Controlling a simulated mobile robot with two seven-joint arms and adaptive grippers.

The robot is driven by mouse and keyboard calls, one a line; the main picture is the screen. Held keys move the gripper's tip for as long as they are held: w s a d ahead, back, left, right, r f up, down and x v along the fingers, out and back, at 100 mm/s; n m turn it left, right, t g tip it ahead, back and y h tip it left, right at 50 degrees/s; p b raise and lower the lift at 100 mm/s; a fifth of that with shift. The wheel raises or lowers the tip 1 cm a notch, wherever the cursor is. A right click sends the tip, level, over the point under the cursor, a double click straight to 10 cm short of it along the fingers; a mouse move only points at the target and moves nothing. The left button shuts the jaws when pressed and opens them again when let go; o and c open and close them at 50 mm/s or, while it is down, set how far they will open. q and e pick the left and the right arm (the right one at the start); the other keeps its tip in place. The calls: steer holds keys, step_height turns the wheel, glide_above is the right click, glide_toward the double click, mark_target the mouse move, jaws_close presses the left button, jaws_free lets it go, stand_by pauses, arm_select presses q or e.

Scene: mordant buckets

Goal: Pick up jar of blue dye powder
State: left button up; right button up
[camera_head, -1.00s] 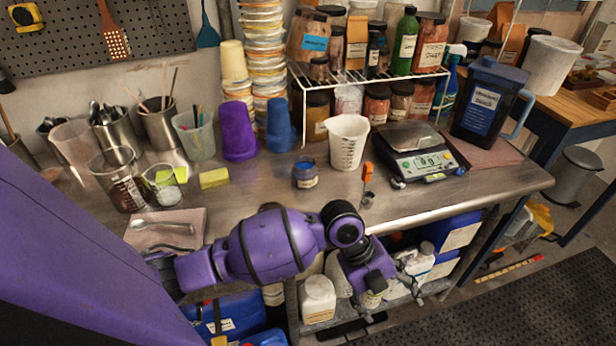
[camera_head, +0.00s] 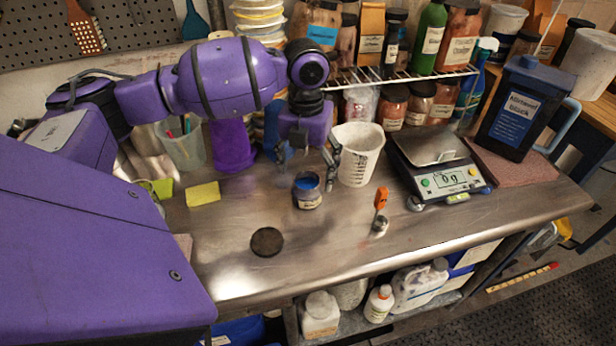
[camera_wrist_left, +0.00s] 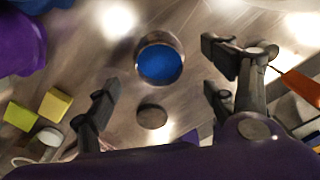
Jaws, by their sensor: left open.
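The jar of blue dye powder (camera_head: 308,194) stands upright on the steel table, a small jar with a pale label and a bright blue top. My left gripper (camera_head: 306,162) is open and empty, its fingers pointing down just above and behind the jar, one to each side. In the left wrist view the jar (camera_wrist_left: 158,62) shows from above as a blue disc in a grey rim. It lies beyond the open fingers of the left gripper (camera_wrist_left: 160,88), roughly centred between them. I cannot tell how high the fingertips are above it. My right gripper is not in view.
A white measuring beaker (camera_head: 357,160) stands close right of the jar, near one finger. An orange-handled tool (camera_head: 381,200) and a scale (camera_head: 440,170) are farther right. A purple cup (camera_head: 232,148) and yellow sponge (camera_head: 203,194) are left. A dark disc (camera_head: 267,241) lies in front.

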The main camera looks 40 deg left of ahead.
mark_target(305, 190)
arm_select(q)
steer(key=shift+a+f, duration=0.15)
steer(key=shift+f, duration=0.3)
steer(key=shift+s+f, duration=0.25)
steer(key=shift+f, duration=0.8)
steer(key=f, duration=0.4)
steer(key=shift+w+f, duration=0.15)
steer(key=shift+w, duration=0.05)
steer(key=c, duration=1.3)
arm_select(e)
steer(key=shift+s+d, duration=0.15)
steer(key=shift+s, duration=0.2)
